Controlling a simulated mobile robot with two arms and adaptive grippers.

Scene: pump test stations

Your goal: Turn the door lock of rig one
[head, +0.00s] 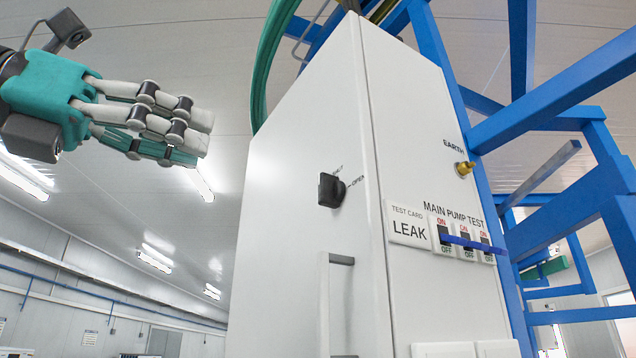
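The rig's white cabinet (290,190) fills the middle of the head view. Its door carries a black door lock knob (331,190), with small lettering beside it that includes "OPEN". A grey door handle (325,300) is below the knob. My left gripper (203,138) is at the upper left, in the air, left of the cabinet and apart from the lock. Its grey and green fingers point right and lie close together in this side view; I cannot tell whether they are open. Nothing is seen held. My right gripper is not in view.
The cabinet's right face has a "LEAK" test card (409,226), "MAIN PUMP TEST" switches (466,238) with a blue bar across them, and a brass earth stud (464,168). A blue frame (560,100) stands at the right. A green hose (268,60) rises behind the cabinet.

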